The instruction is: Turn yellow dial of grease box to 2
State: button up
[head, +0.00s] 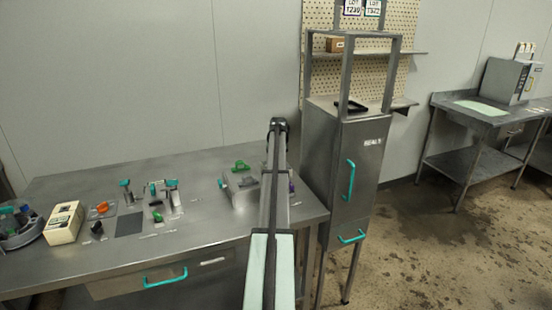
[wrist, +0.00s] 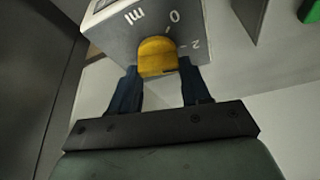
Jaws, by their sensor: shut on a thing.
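The yellow dial (wrist: 158,54) sits on the face of a grey box (wrist: 116,28), which I take to be the grease box. White marks, among them a 0 and a 2, are printed around the dial. My gripper (wrist: 159,74) is shut on the dial, with one dark finger on each side of it. I cannot tell which mark the dial points at. In the head view my arm hides the gripper and the dial. A grey metal unit (head: 238,190) shows beside my arm there, but I cannot tell if it is the same box.
The steel table (head: 190,215) carries a cream box (head: 63,223), an orange knob (head: 102,207) and several teal-handled fixtures (head: 163,196). A green part (head: 241,167) stands near my arm. A tall steel cabinet (head: 343,190) adjoins the table's right end.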

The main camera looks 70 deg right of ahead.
dwell(0.5)
jog(key=o, duration=1.1)
jog(key=shift+c, duration=0.2)
jog(key=shift+r, duration=0.1)
jog(key=v, duration=1.3)
jog(key=shift+r, duration=0.35)
jog(key=shift+a, duration=0.1)
